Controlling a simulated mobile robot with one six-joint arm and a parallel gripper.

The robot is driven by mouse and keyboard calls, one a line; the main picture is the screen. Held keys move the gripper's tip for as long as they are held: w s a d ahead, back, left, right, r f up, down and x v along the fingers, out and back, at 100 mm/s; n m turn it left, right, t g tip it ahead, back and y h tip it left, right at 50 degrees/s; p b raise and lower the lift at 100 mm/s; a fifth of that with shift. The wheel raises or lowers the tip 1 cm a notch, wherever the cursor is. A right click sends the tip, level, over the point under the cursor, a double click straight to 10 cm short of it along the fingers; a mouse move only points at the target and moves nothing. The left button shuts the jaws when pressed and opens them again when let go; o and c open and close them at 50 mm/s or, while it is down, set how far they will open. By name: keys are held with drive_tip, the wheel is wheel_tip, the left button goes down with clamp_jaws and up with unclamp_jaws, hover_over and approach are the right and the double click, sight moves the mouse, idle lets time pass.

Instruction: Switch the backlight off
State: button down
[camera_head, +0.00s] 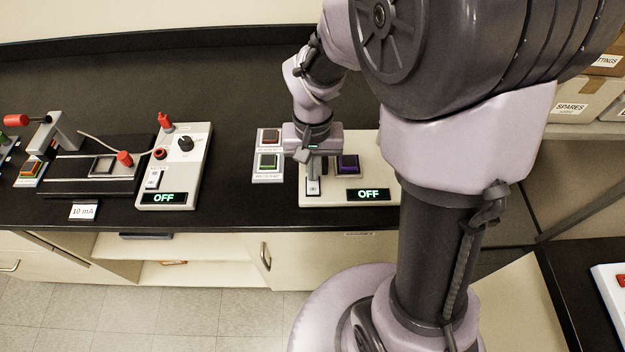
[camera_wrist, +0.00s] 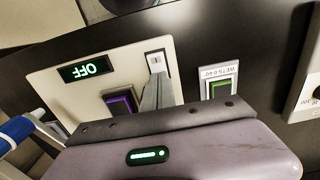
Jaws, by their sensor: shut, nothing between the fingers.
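A cream unit (camera_head: 334,183) with a dark display (camera_head: 368,194) stands on the black bench, partly hidden by my arm. The display reads OFF in green, also upside down in the wrist view (camera_wrist: 86,69). A small white rocker switch (camera_wrist: 155,58) sits at the edge of the unit. My gripper (camera_head: 313,178) is shut and empty, pointing down at this switch. In the wrist view its fingertips (camera_wrist: 156,73) overlap the switch's edge; I cannot tell whether they touch it. A purple square in a dark frame (camera_head: 348,163) sits on the unit beside the gripper.
Left of the unit is a plate with a red and a green square (camera_head: 267,162). Further left stands a second cream box (camera_head: 185,165) with a knob, a switch and an OFF display. A black stage (camera_head: 75,172) with a "10 mA" label is beyond it.

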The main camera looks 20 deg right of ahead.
wheel_tip(320, 180, up, 6)
drive_tip(key=p, duration=0.4)
drive_tip(key=shift+p, duration=0.35)
